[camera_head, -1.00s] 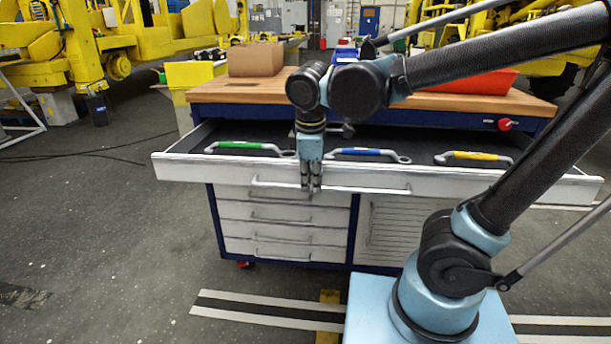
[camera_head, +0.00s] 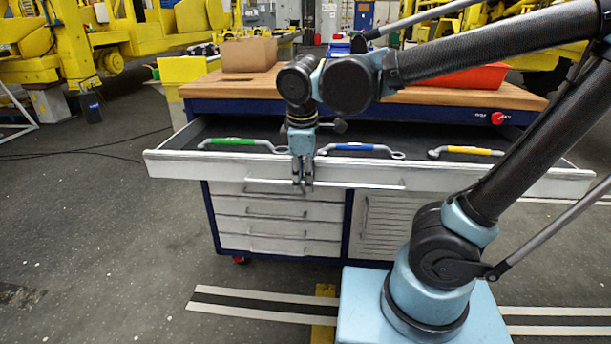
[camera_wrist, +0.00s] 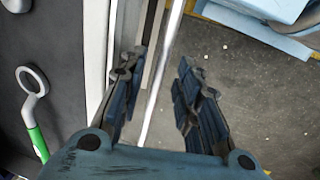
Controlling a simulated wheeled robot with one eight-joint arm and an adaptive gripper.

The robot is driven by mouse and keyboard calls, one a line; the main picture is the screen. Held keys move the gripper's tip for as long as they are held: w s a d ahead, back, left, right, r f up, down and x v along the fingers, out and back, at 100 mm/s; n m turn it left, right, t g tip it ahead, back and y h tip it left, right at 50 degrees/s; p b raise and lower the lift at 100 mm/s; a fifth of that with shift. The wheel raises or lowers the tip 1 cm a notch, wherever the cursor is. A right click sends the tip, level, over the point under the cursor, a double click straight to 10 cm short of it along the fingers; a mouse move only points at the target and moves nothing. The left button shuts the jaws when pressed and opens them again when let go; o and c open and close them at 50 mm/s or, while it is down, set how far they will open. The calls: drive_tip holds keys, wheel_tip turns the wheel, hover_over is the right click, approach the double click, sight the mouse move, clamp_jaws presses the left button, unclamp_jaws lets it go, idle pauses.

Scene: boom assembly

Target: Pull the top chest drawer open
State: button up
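The top chest drawer (camera_head: 200,171) is pulled well out of the chest, its white front standing far forward of the cabinet below. Its long bar handle (camera_head: 365,186) runs along the front and shows in the wrist view as a pale bar (camera_wrist: 163,75). My gripper (camera_head: 302,186) points down at the drawer front, left of its middle. In the wrist view, my gripper's fingers (camera_wrist: 160,72) are apart, one on each side of the bar, with visible gaps. The drawer holds a green-handled wrench (camera_head: 240,142), a blue one (camera_head: 358,148) and a yellow one (camera_head: 465,151).
The chest has a wooden top (camera_head: 235,86) with a cardboard box (camera_head: 249,55) and a red bin (camera_head: 470,77). Closed lower drawers (camera_head: 280,228) sit below the open one. Grey floor (camera_head: 100,230) is clear at left. Yellow machinery stands behind.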

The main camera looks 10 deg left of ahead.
wheel_tip(320, 180, up, 12)
drive_tip(key=s, duration=0.2)
drive_tip(key=shift+f, duration=0.2)
drive_tip(key=shift+s+d, duration=0.1)
idle(0.4)
